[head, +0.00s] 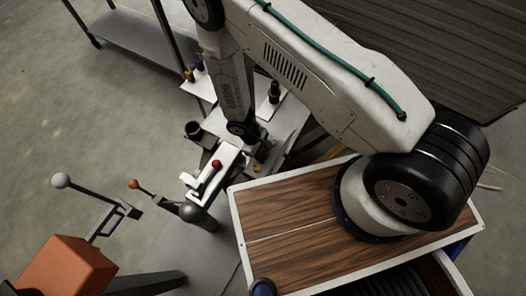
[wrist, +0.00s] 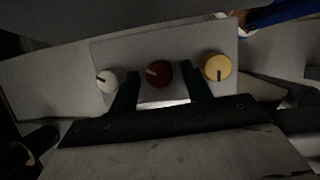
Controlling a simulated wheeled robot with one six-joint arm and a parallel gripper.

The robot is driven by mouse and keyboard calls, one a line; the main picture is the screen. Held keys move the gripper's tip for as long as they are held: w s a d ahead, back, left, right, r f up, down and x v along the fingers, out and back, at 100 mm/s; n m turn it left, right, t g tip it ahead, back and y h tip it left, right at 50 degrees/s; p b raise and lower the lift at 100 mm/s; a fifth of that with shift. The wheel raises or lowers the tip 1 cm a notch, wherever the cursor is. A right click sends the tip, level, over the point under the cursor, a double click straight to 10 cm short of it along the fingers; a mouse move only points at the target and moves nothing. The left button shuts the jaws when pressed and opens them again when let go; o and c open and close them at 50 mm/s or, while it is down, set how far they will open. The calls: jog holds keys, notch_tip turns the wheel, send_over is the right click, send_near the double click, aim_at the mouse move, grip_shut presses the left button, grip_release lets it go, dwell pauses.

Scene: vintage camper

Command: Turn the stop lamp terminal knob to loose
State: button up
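The wrist view shows a grey panel (wrist: 112,60) with a white knob (wrist: 107,80), a dark red knob (wrist: 158,73) and a yellow knob (wrist: 217,68) in a row. No label is legible, so I cannot tell by name which is the stop lamp terminal knob. The red knob's pale pointer mark points left; the yellow knob's dark mark points down in the picture. My gripper (wrist: 160,78) is open, its two dark fingers on either side of the red knob with gaps visible. In the head view my arm hides much of this spot.
An orange box (head: 65,270) is at lower left. Open floor (head: 60,110) lies left.

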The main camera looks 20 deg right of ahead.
jog(key=c, duration=0.8)
jog(key=shift+c, duration=0.2)
jog(key=shift+n, duration=0.4)
jog(key=n+t, duration=0.1)
jog(key=n, duration=0.1)
jog(key=shift+s+a+n+h, duration=0.1)
jog(key=shift+s+n+h, duration=0.05)
jog(key=shift+n+h, duration=0.2)
jog(key=n+t, duration=0.1)
jog(key=n, duration=0.2)
jog(key=shift+s+n+t, duration=0.15)
jog(key=shift+n+t, duration=0.15)
jog(key=shift+n, duration=0.05)
jog(key=n+t, duration=0.1)
jog(key=n, duration=0.3)
jog(key=shift+s+t, duration=0.15)
jog(key=shift+t, duration=0.25)
jog(key=shift+n+t+y, duration=0.45)
jog(key=shift+n+t, duration=0.05)
jog(key=shift+n, duration=1.2)
